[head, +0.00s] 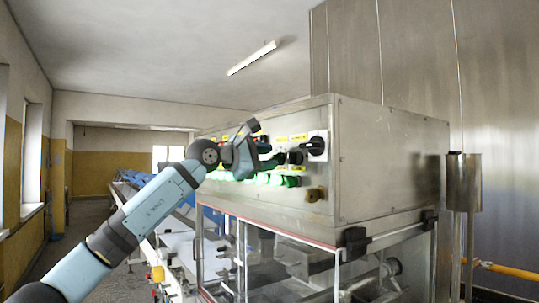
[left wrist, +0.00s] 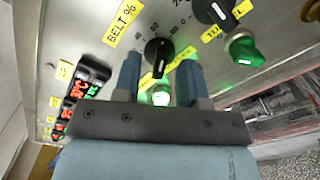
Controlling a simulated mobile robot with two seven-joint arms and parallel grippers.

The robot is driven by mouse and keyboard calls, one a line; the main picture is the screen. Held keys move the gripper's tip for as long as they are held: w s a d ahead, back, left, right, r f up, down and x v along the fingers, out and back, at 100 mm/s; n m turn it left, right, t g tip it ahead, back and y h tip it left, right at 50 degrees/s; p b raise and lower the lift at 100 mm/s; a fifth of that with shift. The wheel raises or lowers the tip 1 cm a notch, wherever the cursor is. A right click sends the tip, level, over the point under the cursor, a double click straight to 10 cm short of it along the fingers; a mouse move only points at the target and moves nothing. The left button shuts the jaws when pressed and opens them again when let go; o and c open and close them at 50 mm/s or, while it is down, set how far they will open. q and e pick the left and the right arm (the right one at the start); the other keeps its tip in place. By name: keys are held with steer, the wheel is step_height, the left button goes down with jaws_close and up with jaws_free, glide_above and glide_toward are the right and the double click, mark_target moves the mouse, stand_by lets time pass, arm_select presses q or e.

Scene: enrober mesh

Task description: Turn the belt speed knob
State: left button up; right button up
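The belt speed knob (left wrist: 158,52) is a round black dial with a white pointer line, beside a yellow "BELT %" label (left wrist: 122,22) and a printed scale. My left gripper (left wrist: 158,78) is open, its two blue fingers apart, with the knob showing in the gap just beyond the fingertips. I cannot tell whether the fingers touch it. In the head view the left gripper (head: 262,148) is at the front of the steel control box (head: 385,165) and hides part of its panel. My right gripper is in neither view.
Another black dial (left wrist: 214,10) and a green switch (left wrist: 243,48) sit close right of the fingers. Lit digital displays (left wrist: 82,88) are to the left. In the head view a large black switch (head: 316,146) is at the panel's right. A clear-walled enclosure (head: 290,262) is below.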

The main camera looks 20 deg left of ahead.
arm_select(q)
steer(key=shift+w+d, duration=0.3)
steer(key=shift+w, duration=0.1)
jaws_close()
